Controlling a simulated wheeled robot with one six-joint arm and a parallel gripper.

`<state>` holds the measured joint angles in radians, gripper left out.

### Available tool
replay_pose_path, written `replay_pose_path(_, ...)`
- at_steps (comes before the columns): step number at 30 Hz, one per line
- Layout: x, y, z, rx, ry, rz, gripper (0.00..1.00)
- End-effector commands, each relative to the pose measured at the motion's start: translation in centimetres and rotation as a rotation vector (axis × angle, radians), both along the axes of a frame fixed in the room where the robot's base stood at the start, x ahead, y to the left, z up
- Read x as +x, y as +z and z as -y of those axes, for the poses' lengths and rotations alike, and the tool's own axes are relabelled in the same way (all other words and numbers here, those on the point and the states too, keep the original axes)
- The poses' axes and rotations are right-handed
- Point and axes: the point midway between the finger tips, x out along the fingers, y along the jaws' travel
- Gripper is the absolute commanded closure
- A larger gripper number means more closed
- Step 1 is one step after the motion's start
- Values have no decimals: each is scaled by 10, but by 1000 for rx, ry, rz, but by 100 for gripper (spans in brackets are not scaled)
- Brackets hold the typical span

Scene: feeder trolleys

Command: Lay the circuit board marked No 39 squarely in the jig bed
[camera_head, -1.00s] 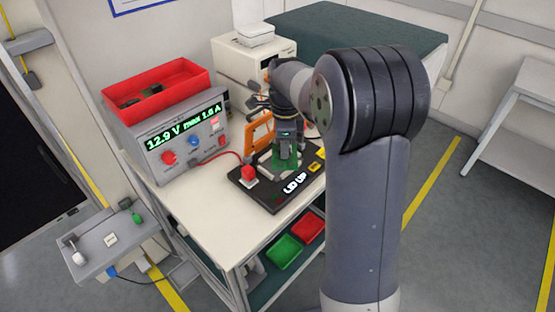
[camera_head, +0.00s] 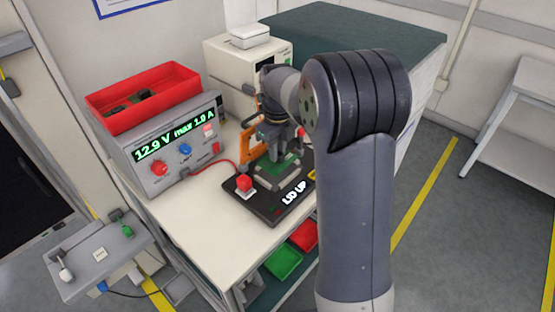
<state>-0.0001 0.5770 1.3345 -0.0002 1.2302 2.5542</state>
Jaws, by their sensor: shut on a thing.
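The jig is a black base (camera_head: 262,206) with a lit "LID UP" sign (camera_head: 294,193) and a red button (camera_head: 244,182), on the cream trolley top. Its orange lid (camera_head: 247,140) stands raised at the back. A grey jig bed (camera_head: 265,181) is in the middle of the base. My gripper (camera_head: 284,152) points down over the bed, shut on a green circuit board (camera_head: 276,170). The board is at or just above the bed and looks roughly flat. Whether it touches, and its No 39 mark, I cannot tell. My wrist hides part of it.
A power supply (camera_head: 175,150) carries a red bin (camera_head: 140,97) with dark parts, left of the jig. A white machine (camera_head: 230,60) stands behind. Green (camera_head: 283,262) and red trays (camera_head: 304,236) sit on the lower shelf. The front trolley top is clear.

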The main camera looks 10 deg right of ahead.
Motion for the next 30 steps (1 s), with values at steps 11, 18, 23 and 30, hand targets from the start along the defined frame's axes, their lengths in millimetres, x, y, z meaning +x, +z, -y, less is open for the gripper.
replay_pose_path(11, 0, -37, 0, 0, 1, 0, 100)
replay_pose_path(18, 0, -39, 0, 0, 1, 0, 100)
replay_pose_path(23, 0, -40, 0, 0, 1, 0, 73)
replay_pose_path(30, 0, -40, 0, 0, 1, 0, 59)
